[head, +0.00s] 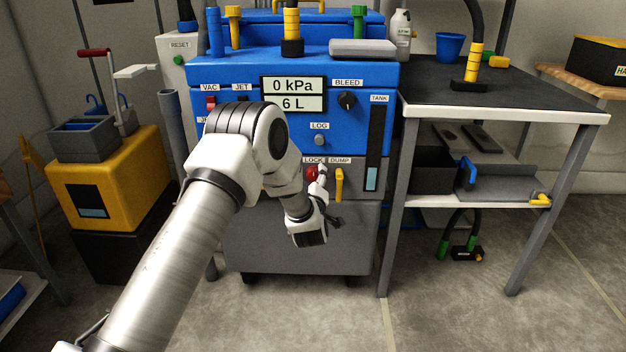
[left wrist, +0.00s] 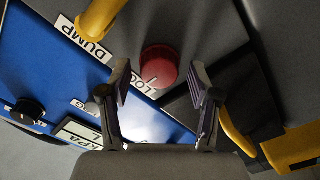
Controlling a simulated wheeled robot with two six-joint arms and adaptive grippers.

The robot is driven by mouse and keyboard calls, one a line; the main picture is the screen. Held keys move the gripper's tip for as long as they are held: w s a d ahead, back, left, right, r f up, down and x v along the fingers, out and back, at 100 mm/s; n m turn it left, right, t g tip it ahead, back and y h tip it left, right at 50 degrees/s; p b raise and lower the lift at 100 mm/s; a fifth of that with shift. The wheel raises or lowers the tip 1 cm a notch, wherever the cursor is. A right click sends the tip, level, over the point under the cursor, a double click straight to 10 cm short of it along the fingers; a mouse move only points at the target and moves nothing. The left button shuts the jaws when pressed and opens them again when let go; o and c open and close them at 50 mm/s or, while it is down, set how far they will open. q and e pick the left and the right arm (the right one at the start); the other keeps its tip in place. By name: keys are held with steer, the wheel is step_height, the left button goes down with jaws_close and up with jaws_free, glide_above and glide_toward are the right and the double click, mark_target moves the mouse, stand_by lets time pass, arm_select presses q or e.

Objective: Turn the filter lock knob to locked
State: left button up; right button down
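The red filter lock knob (head: 311,174) sits on the grey panel of the blue machine, just under the LOCK label (head: 313,160). In the left wrist view the red knob (left wrist: 159,66) lies beyond and between my fingertips, with a pale mark near its lower edge. My left gripper (left wrist: 159,82) is open, one finger on each side of the knob, and no clear contact shows. In the head view my left arm and wrist partly cover the panel beside the knob. My right gripper is not in view.
The yellow DUMP handle (head: 339,185) is close to the right of the knob; it also shows in the left wrist view (left wrist: 101,17). The BLEED knob (head: 347,100) and LOG button (head: 320,140) are above. A dark-topped table (head: 500,95) stands at right.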

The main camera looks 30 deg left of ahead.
arm_select(q)
steer(key=v, duration=1.2)
